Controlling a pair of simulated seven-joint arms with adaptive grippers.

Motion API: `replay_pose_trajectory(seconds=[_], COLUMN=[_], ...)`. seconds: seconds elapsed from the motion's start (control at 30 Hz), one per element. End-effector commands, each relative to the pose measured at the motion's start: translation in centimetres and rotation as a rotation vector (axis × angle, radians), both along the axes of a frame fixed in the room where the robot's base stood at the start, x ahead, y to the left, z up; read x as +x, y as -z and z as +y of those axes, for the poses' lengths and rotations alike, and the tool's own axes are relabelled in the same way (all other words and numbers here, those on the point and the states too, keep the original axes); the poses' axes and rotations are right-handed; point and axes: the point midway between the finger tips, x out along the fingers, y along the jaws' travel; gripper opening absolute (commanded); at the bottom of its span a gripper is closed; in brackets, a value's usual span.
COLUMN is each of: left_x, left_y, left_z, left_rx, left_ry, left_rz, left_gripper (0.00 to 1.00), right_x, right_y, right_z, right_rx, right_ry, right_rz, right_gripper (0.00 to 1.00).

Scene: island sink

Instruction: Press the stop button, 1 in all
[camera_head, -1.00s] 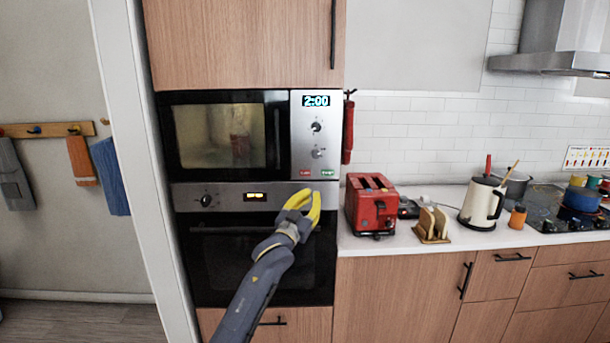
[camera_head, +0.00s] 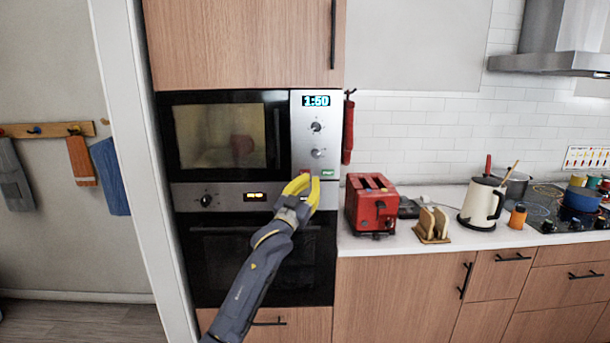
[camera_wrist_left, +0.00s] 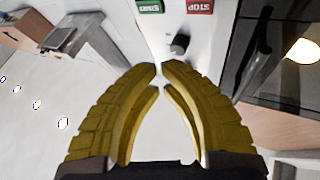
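The red stop button (camera_head: 305,171) is at the lower left of the microwave's control panel, its lower part overlapped by my left gripper (camera_head: 310,178). In the left wrist view the stop button (camera_wrist_left: 200,6) is at the top edge, upside down, beside the green start button (camera_wrist_left: 150,6). My yellow-fingered left gripper (camera_wrist_left: 160,68) has its tips drawn together, almost meeting, with nothing between them. Its tips appear just below the two buttons; contact cannot be told. My right gripper is in neither view.
The microwave (camera_head: 223,96) has a lit display (camera_head: 316,101) reading 1:50 and two knobs. A dark oven (camera_head: 215,265) is below it. A red toaster (camera_head: 370,212) stands on the counter to the right, with a toast rack (camera_head: 432,225) and kettle (camera_head: 478,205).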

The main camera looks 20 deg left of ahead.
Motion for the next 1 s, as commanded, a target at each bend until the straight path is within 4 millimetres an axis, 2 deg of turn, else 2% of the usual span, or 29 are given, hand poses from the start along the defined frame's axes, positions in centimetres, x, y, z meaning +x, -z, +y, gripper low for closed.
replay_pose_trajectory(seconds=[0.53, 0.8, 1.0], left_x=[5.5, 6.8, 7.0], left_y=[0.0, 0.0, 0.0], left_z=[2.4, 3.0, 3.1], left_rx=[0.000, 0.000, 0.000], left_ry=[0.000, 0.000, 0.000], left_rz=[0.002, 0.000, 0.001], left_gripper=[0.00, 0.00, 0.00], right_x=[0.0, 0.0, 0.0], right_y=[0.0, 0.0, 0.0], right_z=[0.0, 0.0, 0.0], right_rx=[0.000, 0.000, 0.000], right_ry=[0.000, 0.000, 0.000], right_rz=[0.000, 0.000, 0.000], right_gripper=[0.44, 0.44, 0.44])
